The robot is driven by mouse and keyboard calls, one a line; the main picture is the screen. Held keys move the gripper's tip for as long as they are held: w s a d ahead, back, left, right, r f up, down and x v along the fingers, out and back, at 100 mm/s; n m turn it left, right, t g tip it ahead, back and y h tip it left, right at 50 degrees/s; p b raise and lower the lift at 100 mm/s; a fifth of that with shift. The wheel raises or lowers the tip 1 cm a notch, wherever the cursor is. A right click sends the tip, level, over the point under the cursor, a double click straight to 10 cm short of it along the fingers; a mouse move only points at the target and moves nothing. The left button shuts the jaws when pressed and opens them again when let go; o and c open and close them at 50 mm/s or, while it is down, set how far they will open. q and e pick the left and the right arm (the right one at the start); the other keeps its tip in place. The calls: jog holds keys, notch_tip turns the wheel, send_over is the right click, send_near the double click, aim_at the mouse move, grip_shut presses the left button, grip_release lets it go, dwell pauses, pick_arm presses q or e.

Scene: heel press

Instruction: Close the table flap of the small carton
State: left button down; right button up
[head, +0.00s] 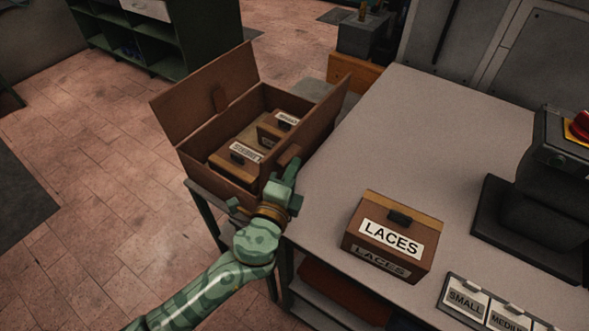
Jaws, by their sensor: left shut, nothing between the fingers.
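The small brown carton (218,183) stands at the left edge of the table, with its top open. Its table flap (325,122), on the right side, is raised and leans outward over the table. The opposite flap (205,96) also stands open, with a small tab on it. Inside are small tan boxes with white labels (246,152). My green left gripper (291,171) is shut and empty at the carton's near right corner, close to the lower end of the table flap. I cannot tell whether it touches the flap. My right gripper is out of view.
A brown LACES box (394,238) stands on the grey table (390,130). A dark machine with a red button (579,125) is at the right. A label rack (490,304) lies at the front right. The table top beside the flap is clear.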

pick_arm(q)
jog(key=shift+w+a+r+n+p, duration=0.35)
jog(key=shift+a+r+n+p, duration=0.25)
jog(key=shift+n+p, duration=0.1)
jog(key=a+n+p, duration=0.1)
jog(key=w+a+r+n+g+p, duration=0.1)
jog(key=p, duration=0.1)
jog(key=w+a+n+p, duration=0.1)
jog(key=a+n, duration=0.1)
jog(key=shift+w+r+p, duration=0.1)
jog(key=shift+r+p, duration=0.05)
jog(key=shift+p, duration=0.25)
jog(key=shift+w+a+f+n+g+h+p, duration=0.35)
jog(key=shift+w+a+f+n+g+p, duration=0.2)
jog(key=shift+w+a+f+n, duration=0.9)
jog(key=shift+w+a+f+n+g+h+p, duration=0.5)
jog(key=shift+a+f+n, duration=0.6)
jog(key=shift+a+n, duration=0.8)
jog(key=shift+w+a+f+n+g+h+p, duration=0.25)
jog(key=shift+w+a+f+n+g+p, duration=0.3)
jog(key=shift+w+a+f+n, duration=0.9)
jog(key=shift+s+a+r, duration=0.1)
jog(key=shift+s+a, duration=0.25)
jog(key=shift+s, duration=0.05)
